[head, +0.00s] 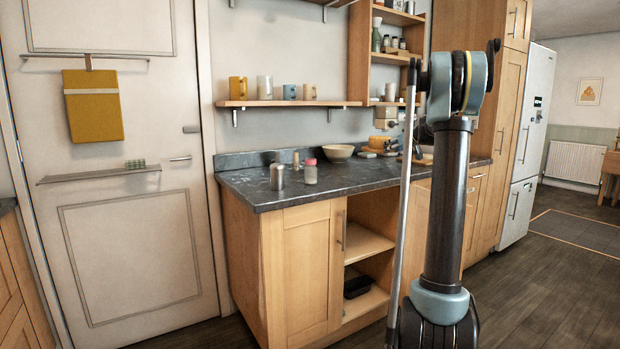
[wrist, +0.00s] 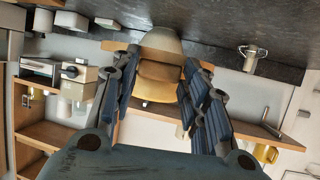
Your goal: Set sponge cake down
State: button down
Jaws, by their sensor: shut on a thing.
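In the wrist view, which shows the room upside down, my gripper (wrist: 163,62) has its two dark ribbed fingers on either side of a tan, blocky piece, which I take to be the sponge cake (wrist: 156,86). The gripper is shut on it. The cake is in the air, and the dark worktop (wrist: 222,22) is beyond it. In the head view my arm stands at the right, and I cannot make out the gripper or the held cake there.
On the worktop (head: 240,186) stand a cream bowl (head: 338,152), a metal can (head: 277,177) and a pink-lidded jar (head: 310,172). Small items crowd the back right. A shelf (head: 290,103) with several mugs hangs above. The worktop's front has clear room.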

jog(key=n+g+y, duration=0.1)
jog(key=n+y, duration=0.1)
send_over(365, 180)
notch_tip(365, 180, down, 2)
jog(key=f, duration=1)
jog(key=shift+s+a+f, duration=0.1)
jog(key=shift+s+f, duration=0.1)
jog(key=shift+s, duration=0.05)
jog(key=c, duration=0.9)
grip_release()
jog(key=shift+c, duration=0.2)
jog(key=v, duration=1.2)
